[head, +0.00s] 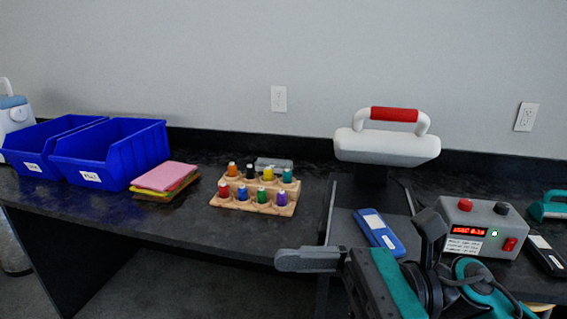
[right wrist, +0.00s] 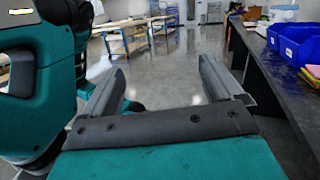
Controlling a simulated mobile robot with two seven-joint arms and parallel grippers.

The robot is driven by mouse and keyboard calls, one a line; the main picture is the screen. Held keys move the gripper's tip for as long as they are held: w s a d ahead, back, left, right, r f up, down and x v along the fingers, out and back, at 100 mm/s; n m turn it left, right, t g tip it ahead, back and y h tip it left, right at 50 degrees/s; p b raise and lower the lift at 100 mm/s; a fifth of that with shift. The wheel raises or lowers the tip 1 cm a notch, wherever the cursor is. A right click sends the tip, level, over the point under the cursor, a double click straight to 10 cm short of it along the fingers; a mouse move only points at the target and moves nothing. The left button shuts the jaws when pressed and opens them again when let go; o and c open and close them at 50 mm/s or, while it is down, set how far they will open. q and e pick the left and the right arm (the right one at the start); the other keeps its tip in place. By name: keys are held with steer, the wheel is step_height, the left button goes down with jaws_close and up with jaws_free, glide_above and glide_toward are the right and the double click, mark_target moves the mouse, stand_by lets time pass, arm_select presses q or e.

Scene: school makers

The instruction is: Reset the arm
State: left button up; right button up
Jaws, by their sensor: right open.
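My right gripper (right wrist: 162,72) is open and empty in the right wrist view, its two grey fingers spread apart over a view of the floor. In the head view part of my right gripper and teal arm show at the lower right, in front of the dark bench (head: 300,230). A grey finger (head: 308,259) points left near the bench's front edge. My left gripper is not in either view.
A white press with a red handle (head: 394,114) stands behind the arm. Near it are a blue handheld device (head: 380,233) and a grey control box (head: 485,218). Further left are a wooden spool rack (head: 256,208), folded cloths (head: 165,178) and blue bins (head: 110,155).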

steer(key=w+d+f+m+t+h+p, duration=0.1)
steer(key=w+d+f+m+t+h, duration=0.3)
steer(key=m+t, duration=0.95)
steer(key=w+d+f+m+t+h, duration=0.3)
steer(key=w+d+f+m+t, duration=0.25)
steer(key=m, duration=1.55)
steer(key=s+d+f+m+g+h, duration=0.1)
steer(key=s+d+f+m+h, duration=0.1)
steer(key=f+m, duration=0.4)
steer(key=s+d+f+m+g+h+p, duration=0.1)
steer(key=s+f+m+h, duration=0.4)
steer(key=f, duration=0.5)
steer(key=s+d+f+m+g+h, duration=0.2)
steer(key=s+f+m+g+h, duration=0.1)
steer(key=f+m, duration=0.5)
steer(key=shift+s+d, duration=0.3)
steer(key=shift+s, duration=0.05)
